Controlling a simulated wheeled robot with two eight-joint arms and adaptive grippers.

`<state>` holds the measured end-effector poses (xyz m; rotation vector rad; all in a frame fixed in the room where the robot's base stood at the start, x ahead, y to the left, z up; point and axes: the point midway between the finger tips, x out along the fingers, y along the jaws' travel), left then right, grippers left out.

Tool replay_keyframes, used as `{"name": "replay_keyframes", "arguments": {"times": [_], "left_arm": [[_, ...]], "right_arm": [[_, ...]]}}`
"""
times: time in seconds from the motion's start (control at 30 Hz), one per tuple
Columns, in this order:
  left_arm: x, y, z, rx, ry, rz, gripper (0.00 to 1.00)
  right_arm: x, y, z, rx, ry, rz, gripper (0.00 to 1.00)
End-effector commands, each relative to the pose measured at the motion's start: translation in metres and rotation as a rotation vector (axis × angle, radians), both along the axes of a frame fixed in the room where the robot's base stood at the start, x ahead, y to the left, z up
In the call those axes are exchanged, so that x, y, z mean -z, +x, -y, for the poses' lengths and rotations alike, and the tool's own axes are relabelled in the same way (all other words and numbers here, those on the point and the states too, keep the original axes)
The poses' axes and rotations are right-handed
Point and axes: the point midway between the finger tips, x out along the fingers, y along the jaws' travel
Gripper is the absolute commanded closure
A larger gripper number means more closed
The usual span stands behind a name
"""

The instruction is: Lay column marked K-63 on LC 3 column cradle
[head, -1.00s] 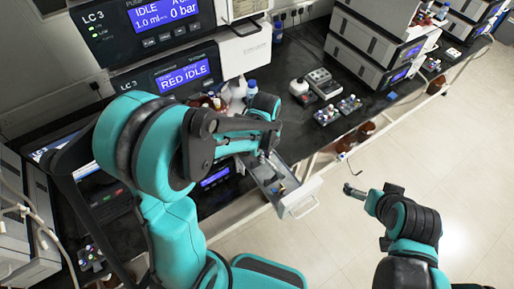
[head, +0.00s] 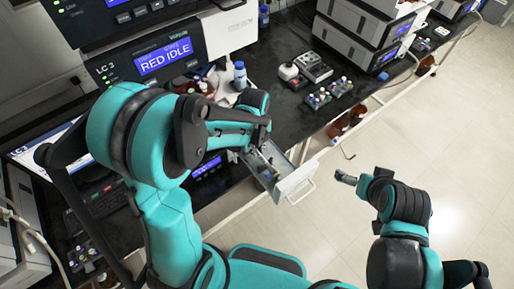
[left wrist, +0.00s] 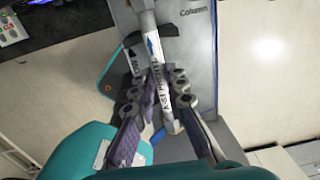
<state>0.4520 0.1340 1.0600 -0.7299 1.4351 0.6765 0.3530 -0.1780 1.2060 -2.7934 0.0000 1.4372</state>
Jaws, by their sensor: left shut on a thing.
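A white column (left wrist: 150,45) with a blue arrow and dark lettering lies between the fingers of my left gripper (left wrist: 157,92) in the left wrist view. The fingers are shut on it. The lettering is tilted and small, so I cannot confirm K-63. Behind it is a grey surface marked "Column" (left wrist: 200,45). In the head view my left gripper (head: 251,150) is at the left end of an open grey drawer (head: 296,181) below the LC 3 unit (head: 158,58). The cradle cannot be made out clearly. My right gripper (head: 345,178) is over the floor, its jaw state unclear.
Small items lie in the drawer. A blue-capped bottle (head: 240,76) and vial racks (head: 330,92) stand on the black bench (head: 284,112). More grey instruments (head: 355,42) stand at the back. The pale floor (head: 400,135) at the right is clear.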

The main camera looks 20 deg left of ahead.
Motion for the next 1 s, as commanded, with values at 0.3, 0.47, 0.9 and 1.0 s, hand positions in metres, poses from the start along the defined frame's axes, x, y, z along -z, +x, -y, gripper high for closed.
{"name": "replay_keyframes", "arguments": {"times": [0.3,0.47,0.9,1.0], "left_arm": [[0.0036,0.0001,0.0001,0.001,0.0,0.0,1.0],[0.0038,0.0002,0.0001,0.001,0.0,0.0,1.0],[0.0026,-0.0001,0.0,0.0,0.0,0.0,0.63],[-0.0051,-0.0001,-0.0002,0.0,0.0,0.0,0.63]], "right_arm": [[0.0032,0.0,0.0,0.0,0.0,0.0,0.0],[0.0034,0.0001,0.0,0.0,0.0,0.0,0.0],[0.0034,0.0001,0.0,0.0,0.0,0.0,0.0],[0.0034,0.0001,0.0,0.0,0.0,0.0,0.0]]}}
